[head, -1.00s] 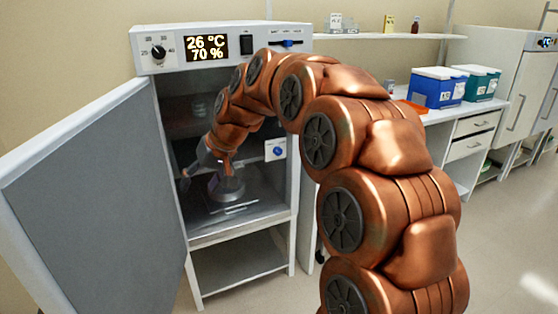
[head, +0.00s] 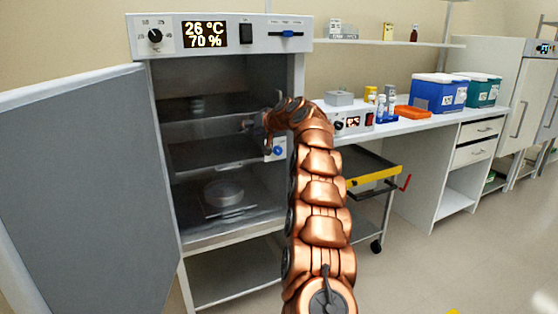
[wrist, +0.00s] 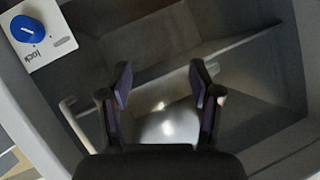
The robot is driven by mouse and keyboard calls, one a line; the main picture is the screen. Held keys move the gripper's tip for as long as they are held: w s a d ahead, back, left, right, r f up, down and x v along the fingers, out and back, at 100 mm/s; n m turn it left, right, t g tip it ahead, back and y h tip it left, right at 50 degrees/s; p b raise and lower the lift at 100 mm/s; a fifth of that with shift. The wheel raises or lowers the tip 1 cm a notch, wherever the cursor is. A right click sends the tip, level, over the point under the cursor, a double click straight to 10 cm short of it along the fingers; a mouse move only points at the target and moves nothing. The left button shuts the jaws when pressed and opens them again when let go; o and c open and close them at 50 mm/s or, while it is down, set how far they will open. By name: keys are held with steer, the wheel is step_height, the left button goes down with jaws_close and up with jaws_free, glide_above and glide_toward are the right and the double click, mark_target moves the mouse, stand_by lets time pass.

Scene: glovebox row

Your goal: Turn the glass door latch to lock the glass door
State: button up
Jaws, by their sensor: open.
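The latch is a blue knob (head: 279,150) on a white plate at the right side of the cabinet opening. In the wrist view the blue knob (wrist: 27,29) is at the upper left, with "lock" printed on its white plate (wrist: 45,52). My gripper (head: 252,127) is at the opening, a little above and left of the latch, partly hidden by my arm. In the wrist view my gripper (wrist: 160,78) has its fingers apart with nothing clearly between them, and the knob is well off to their left. I cannot make out the glass pane for certain.
The grey outer door (head: 85,190) stands wide open at left. A round container (head: 223,192) sits on a lower shelf inside. Right of the cabinet stand a cart with a yellow edge (head: 373,178) and a bench with a blue box (head: 437,93) and an orange tray (head: 413,112).

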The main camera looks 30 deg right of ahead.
steer(key=w+d+f+t+h+b, duration=0.1)
steer(key=d+f+t+h+b, duration=0.4)
steer(key=d, duration=0.8)
steer(key=n+b, duration=0.4)
steer(key=b, duration=0.2)
glide_toward(279, 151)
steer(key=shift+w, duration=1.05)
steer(key=w, duration=0.1)
steer(key=w+p, duration=0.1)
steer(key=shift+w+d, duration=0.25)
steer(key=shift+w, duration=0.05)
steer(key=shift+w+d+f, duration=0.15)
steer(key=shift+w, duration=0.6)
steer(key=shift+w+d+r+p, duration=0.15)
steer(key=shift+w+p, duration=0.1)
steer(key=shift+w, duration=0.45)
steer(key=shift+w+a+r+p, duration=0.1)
steer(key=shift+w+p, duration=0.15)
steer(key=shift+w, duration=0.45)
steer(key=shift+w+f, duration=0.2)
steer(key=shift+w, duration=0.2)
